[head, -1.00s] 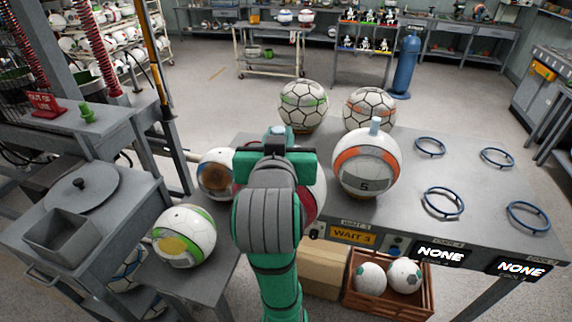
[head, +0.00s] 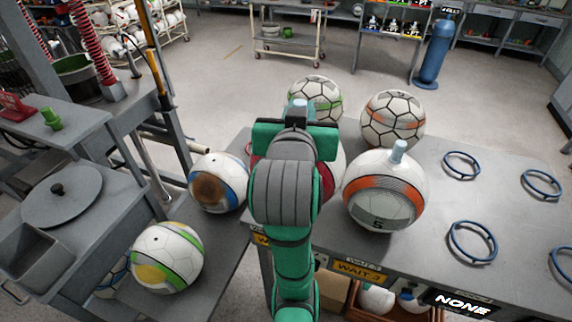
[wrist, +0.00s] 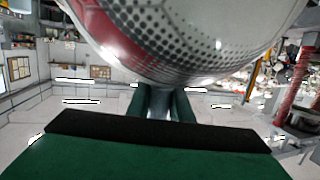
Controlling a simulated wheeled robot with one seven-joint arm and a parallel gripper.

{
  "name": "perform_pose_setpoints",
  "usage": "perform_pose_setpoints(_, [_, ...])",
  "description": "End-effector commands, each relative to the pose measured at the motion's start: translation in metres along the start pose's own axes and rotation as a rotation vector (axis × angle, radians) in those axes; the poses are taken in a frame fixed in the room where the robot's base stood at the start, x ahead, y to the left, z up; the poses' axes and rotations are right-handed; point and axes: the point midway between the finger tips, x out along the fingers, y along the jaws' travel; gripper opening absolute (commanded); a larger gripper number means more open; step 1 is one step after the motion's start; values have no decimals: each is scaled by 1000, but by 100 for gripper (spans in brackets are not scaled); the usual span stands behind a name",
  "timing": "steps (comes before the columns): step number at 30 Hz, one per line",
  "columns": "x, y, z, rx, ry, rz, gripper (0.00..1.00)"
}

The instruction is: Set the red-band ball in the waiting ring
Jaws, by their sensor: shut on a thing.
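The red-band ball (head: 335,172) is mostly hidden behind my arm in the head view; a white edge shows on the right and a red patch on the left. In the wrist view the white ball with its red band and dark dots (wrist: 190,45) fills the top. My gripper (head: 298,112) is shut on the ball's small peg, and its dark green fingers (wrist: 162,103) close round it. Whether the ball touches the table is hidden. Blue rings (head: 472,241) lie empty on the table at the right; which ring is the waiting ring is not clear.
An orange-band ball (head: 384,195) marked 5 stands close right of the held ball. Two patterned balls (head: 392,120) (head: 316,97) stand behind. A blue-and-brown ball (head: 217,183) and a green-and-yellow ball (head: 168,257) are at the left. WAIT labels (head: 358,271) mark the table's front edge.

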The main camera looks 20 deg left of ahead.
Motion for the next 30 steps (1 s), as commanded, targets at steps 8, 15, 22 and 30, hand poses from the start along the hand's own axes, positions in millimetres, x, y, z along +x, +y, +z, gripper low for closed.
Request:
perform_pose_setpoints(8, [42,-14,12,0,-6,1,0])
perform_pose_setpoints(15, [89,-31,24,0,-4,0,0])
perform_pose_setpoints(22, [122,-43,53,-2,-3,-2,0])
perform_pose_setpoints(30, [138,-48,65,0,0,-2,0])
